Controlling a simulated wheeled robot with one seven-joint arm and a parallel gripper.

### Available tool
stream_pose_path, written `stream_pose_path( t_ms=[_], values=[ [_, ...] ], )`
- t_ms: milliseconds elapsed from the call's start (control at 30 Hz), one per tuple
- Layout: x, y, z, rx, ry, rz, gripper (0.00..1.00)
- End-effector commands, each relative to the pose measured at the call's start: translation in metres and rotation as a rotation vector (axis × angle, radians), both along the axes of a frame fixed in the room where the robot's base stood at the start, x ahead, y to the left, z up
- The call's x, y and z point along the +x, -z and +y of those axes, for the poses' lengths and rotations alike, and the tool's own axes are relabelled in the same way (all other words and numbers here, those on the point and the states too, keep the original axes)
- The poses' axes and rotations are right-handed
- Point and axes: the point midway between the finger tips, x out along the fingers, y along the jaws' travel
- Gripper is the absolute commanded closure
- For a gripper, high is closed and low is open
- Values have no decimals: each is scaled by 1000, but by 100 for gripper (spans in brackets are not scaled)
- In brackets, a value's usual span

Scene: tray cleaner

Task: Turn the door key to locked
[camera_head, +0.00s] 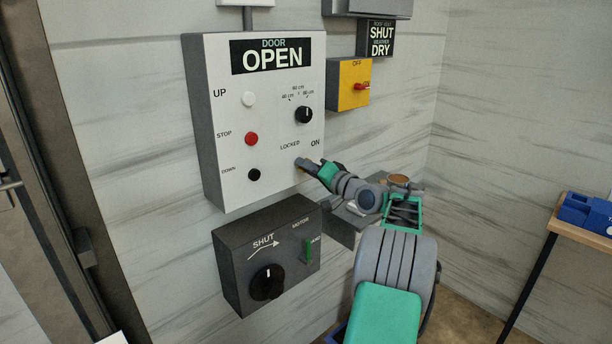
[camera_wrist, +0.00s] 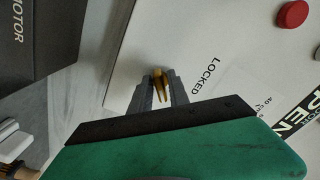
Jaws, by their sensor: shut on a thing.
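The door key is a small brass-coloured piece (camera_wrist: 161,84) between my fingers in the wrist view. My gripper (camera_head: 303,163) reaches up to the lower right of the white door panel (camera_head: 225,140), and its fingers (camera_wrist: 158,92) are shut on the key. The printed word LOCKED (camera_wrist: 203,75) is beside the fingers in the wrist view. In the head view LOCKED and ON stand just above my fingertips, which mostly hide the key there. I cannot tell which word the key points to. The panel's sign (camera_head: 272,54) reads DOOR OPEN.
The panel has white, red and black buttons (camera_head: 251,139) and a black dial (camera_head: 303,115). A dark motor box (camera_head: 265,240) is below, close to my arm. A yellow switch box (camera_head: 349,84) is to the right. A table with blue items (camera_head: 590,212) stands far right.

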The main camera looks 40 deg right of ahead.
Motion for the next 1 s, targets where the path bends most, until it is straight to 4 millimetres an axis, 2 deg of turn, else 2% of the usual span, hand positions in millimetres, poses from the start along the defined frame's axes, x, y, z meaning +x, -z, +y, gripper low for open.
stream_pose_path(
  t_ms=[33,167,700,1000],
  values=[
    [0,9,0,-36,1,-3,100],
    [0,10,0,-148,1,-6,100],
    [0,7,-1,-642,0,-18,100],
    [0,5,-2,-825,-1,-22,100]
  ],
)
